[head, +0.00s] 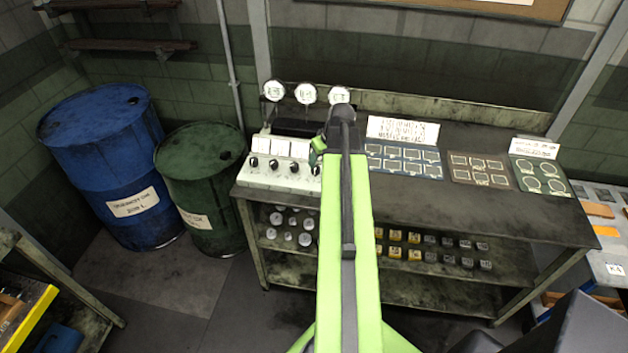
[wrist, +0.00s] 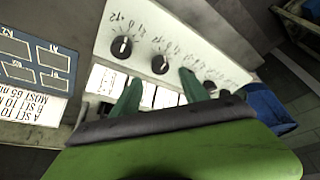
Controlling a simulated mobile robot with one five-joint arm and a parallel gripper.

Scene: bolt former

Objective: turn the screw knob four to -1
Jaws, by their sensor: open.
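The white control panel (head: 282,177) has a row of black knobs along its front. Screw knob four, taken as the rightmost in the head view (head: 315,170), sits close to my gripper (head: 317,152). In the wrist view the panel is upside down, and that knob (wrist: 122,47) is the leftmost, with a white pointer line and a printed scale. My gripper (wrist: 161,78) is open and empty. Its green fingers appear on either side of the neighbouring knob (wrist: 160,64), apart from it. Another knob (wrist: 210,87) is partly hidden by the right finger.
Three round gauges (head: 307,94) stand behind the panel. Label boards (head: 403,160) lie on the bench (head: 430,195) to the right. A blue drum (head: 105,165) and a green drum (head: 203,185) stand to the left. The floor in front is clear.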

